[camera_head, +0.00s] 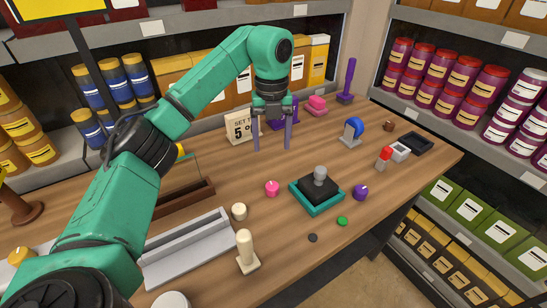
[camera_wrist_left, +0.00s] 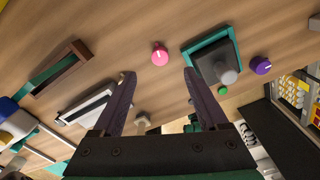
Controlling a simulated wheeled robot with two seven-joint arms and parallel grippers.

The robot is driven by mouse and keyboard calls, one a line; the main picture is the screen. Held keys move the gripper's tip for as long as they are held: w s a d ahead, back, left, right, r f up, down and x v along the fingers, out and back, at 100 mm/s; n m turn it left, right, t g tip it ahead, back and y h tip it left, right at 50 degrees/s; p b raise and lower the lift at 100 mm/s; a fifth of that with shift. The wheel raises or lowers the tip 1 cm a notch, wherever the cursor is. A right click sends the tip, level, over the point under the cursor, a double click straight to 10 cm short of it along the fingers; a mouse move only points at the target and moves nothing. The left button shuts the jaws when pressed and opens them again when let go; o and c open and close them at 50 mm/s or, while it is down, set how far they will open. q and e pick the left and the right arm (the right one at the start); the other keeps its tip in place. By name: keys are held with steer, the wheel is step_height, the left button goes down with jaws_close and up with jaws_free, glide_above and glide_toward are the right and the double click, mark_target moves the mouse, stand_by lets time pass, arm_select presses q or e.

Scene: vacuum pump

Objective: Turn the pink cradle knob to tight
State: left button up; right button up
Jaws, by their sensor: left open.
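The pink knob (camera_head: 272,188) stands on the wooden table left of a teal cradle (camera_head: 318,207) that holds a dark block with a grey knob. The pink knob also shows in the left wrist view (camera_wrist_left: 160,54), with a small white mark on its top. My left gripper (camera_head: 273,149) is open and empty, with its fingers pointing down above the table, behind the pink knob in the head view. In the left wrist view the pink knob shows beyond the gap between the fingertips (camera_wrist_left: 158,73), apart from both. My right gripper is in neither view.
A purple knob (camera_head: 361,192) and a green button (camera_head: 342,221) sit right of the cradle. Cream pegs (camera_head: 245,251) and a grey tray (camera_head: 188,252) are at front left. Bare wood surrounds the pink knob.

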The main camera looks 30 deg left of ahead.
arm_select(q)
glide_above(272, 185)
steer(key=s, duration=0.1)
steer(key=f, duration=0.6)
steer(key=shift+d+p, duration=0.2)
steer(key=shift+p, duration=0.2)
steer(key=f, duration=0.4)
steer(key=w+f+p, duration=0.1)
steer(key=f, duration=0.1)
steer(key=shift+w+a+f, duration=0.1)
steer(key=shift+a+f, duration=0.05)
steer(key=shift+a, duration=0.15)
steer(key=shift+d+f, duration=0.1)
steer(key=shift+f, duration=0.25)
steer(key=shift+d+f, duration=0.1)
steer(key=shift+f, duration=0.1)
steer(key=c, duration=0.4)
jaws_close()
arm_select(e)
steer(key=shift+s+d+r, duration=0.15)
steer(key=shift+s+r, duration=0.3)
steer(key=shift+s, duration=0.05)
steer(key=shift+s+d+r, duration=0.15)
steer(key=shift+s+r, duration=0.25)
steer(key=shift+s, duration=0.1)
